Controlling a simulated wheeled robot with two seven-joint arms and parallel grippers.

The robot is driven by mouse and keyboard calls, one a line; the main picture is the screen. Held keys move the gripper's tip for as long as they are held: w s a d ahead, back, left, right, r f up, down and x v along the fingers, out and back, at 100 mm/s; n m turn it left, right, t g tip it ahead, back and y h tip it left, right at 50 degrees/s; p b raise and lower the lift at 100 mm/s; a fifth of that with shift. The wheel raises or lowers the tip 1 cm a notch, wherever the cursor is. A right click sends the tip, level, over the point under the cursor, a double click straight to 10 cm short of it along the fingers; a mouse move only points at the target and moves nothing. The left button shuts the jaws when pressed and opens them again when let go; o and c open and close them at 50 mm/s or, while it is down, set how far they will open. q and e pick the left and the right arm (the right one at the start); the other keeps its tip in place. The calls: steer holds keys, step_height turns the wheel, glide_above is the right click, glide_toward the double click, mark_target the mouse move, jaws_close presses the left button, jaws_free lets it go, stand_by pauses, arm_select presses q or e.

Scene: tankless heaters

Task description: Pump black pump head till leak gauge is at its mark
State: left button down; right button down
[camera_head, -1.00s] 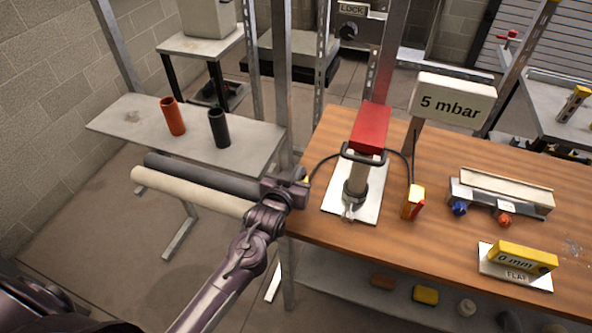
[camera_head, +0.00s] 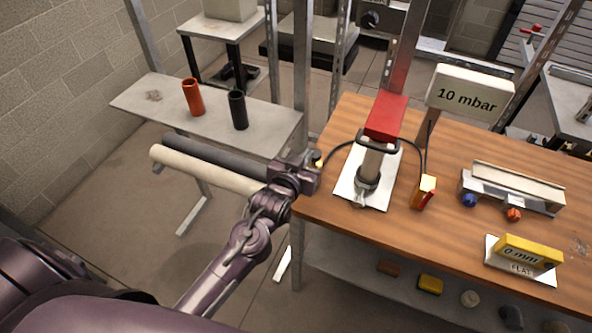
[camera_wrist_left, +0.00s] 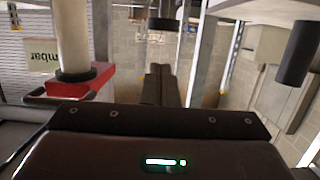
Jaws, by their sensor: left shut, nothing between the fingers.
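My right gripper is out of view.
A yellow and red device (camera_head: 425,191) stands right of the pump. A channel fixture with blue and orange knobs (camera_head: 513,190) and a "0 mm" block (camera_head: 528,251) lie farther right. Orange (camera_head: 193,97) and black (camera_head: 238,109) tubes stand on the left bench.

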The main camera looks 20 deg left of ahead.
arm_select(q)
steer(key=b+v, duration=0.1)
steer(key=v, duration=0.4)
steer(key=shift+s+r, duration=0.1)
steer(key=shift+s, duration=0.3)
stand_by(1.0)
step_height(320, 180, up, 2)
steer(key=b, duration=0.5)
steer(key=shift+s+r, duration=0.1)
steer(key=shift+r, duration=0.1)
